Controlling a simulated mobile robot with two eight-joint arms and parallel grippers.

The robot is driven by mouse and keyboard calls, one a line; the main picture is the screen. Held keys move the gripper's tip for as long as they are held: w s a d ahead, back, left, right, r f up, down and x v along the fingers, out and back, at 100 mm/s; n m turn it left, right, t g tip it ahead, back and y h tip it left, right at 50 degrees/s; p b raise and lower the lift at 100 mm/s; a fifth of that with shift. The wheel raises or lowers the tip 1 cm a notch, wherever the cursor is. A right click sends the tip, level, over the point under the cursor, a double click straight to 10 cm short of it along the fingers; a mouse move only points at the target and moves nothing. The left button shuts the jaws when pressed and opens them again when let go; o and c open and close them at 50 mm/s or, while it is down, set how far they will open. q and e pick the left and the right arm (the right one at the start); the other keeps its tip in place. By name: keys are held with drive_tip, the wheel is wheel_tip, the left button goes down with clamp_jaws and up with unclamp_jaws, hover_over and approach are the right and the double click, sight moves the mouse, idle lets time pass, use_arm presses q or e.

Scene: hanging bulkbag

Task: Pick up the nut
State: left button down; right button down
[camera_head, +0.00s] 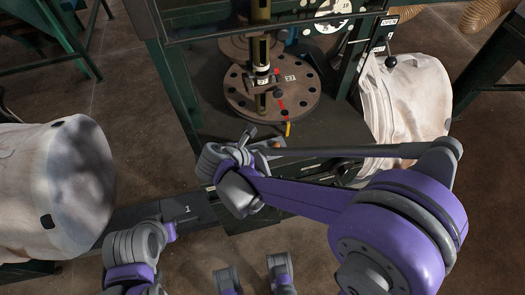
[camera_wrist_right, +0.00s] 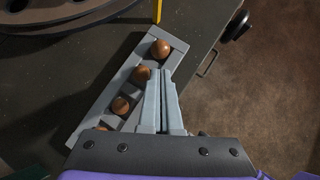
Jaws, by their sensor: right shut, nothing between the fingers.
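Several brown round nuts lie in a row in a grey slotted tray (camera_wrist_right: 109,92) in the right wrist view. The far nut (camera_wrist_right: 161,49) is just beyond my right fingertips, and another nut (camera_wrist_right: 141,74) is close at their left. My right gripper (camera_wrist_right: 162,72) is shut and empty, over the tray's right side. Whether the fingers touch the tray or a nut cannot be told. In the head view my right gripper (camera_head: 255,135) is at the bench's front edge, largely hiding the tray.
A round flange plate (camera_head: 244,105) with a central post (camera_head: 260,65) stands on the bench behind the gripper. A yellow rod (camera_head: 288,129) stands near the tray. White bulk bags (camera_head: 80,175) (camera_head: 415,100) are at both sides. Dark bench top is bare left of the tray.

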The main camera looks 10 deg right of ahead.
sight(274, 147)
drive_tip(key=shift+w+d, duration=0.1)
drive_tip(key=shift+d, duration=0.1)
idle(0.3)
drive_tip(key=shift+w+d, duration=0.45)
drive_tip(key=shift+d, duration=0.2)
drive_tip(key=shift+w+d, duration=0.4)
drive_tip(key=shift+d, duration=0.25)
drive_tip(key=shift+a, duration=0.2)
